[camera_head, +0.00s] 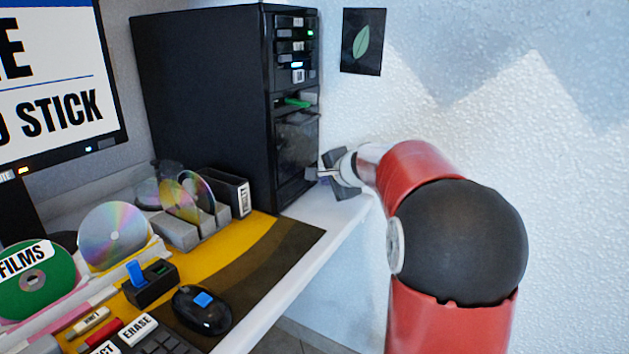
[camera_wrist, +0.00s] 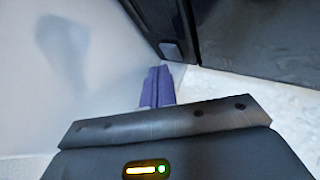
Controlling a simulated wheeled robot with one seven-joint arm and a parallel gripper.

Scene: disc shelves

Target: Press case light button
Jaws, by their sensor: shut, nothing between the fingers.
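The black computer case (camera_head: 200,95) stands at the back of the white desk, its front turned to the right. Its front carries drive bays with small green lights near the top and a dark glossy panel (camera_head: 297,150) lower down. My gripper (camera_head: 318,174) is shut and empty, close to the lower front of the case. In the wrist view its fingers (camera_wrist: 158,86) lie together near the case's lower edge, close to a small dark rectangular piece (camera_wrist: 171,51). I cannot tell whether they touch it, or whether it is the light button.
A green stick (camera_head: 297,103) juts from the case front. Discs in a grey rack (camera_head: 178,231), a black mouse (camera_head: 201,309) and a small black box with a blue stick (camera_head: 150,284) are on the desk. A textured white wall is at the right, with a leaf picture (camera_head: 361,42).

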